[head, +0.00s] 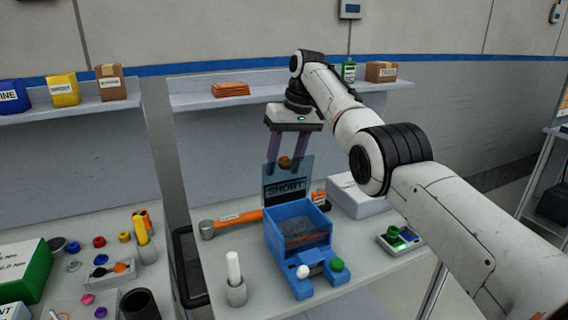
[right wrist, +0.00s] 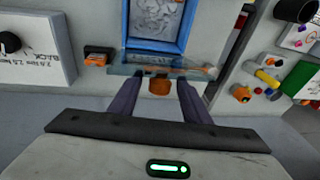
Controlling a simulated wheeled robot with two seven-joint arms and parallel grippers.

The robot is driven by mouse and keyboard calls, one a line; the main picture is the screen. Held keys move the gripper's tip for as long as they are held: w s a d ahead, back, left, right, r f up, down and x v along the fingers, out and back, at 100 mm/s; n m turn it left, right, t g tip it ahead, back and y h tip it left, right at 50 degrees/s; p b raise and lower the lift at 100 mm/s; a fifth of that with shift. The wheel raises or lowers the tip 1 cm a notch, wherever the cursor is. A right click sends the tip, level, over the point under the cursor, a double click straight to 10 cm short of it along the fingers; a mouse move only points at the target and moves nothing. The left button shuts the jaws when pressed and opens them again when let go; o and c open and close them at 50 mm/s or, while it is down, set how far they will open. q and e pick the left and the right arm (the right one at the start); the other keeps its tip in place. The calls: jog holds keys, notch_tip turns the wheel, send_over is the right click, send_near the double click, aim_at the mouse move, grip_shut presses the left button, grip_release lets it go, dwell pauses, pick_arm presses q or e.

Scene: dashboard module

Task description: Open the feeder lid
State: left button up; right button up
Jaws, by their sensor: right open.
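The blue feeder (head: 290,236) stands on the table in the head view, its top open to a dark interior. Its translucent lid (head: 287,184), labelled SHORT, stands raised, roughly upright, at the feeder's back edge. A brown-orange knob (head: 285,163) sits at the lid's top. My right gripper (head: 285,168) reaches down from above, open, with its fingers on either side of the knob. In the right wrist view the lid (right wrist: 190,73) is nearly edge-on and the knob (right wrist: 159,87) lies between the spread fingers; side gaps are visible. My left gripper is not in view.
An orange-handled hammer (head: 238,217) lies left of the feeder. A white stick in a grey holder (head: 236,292) stands at front left. A white box (head: 357,197) and a small device with a green light (head: 400,238) are to the right. A shelf (head: 200,99) runs behind.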

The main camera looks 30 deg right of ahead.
aim_at(293, 174)
jog(key=p+v, duration=0.3)
jog(key=v, duration=0.7)
dwell(0.3)
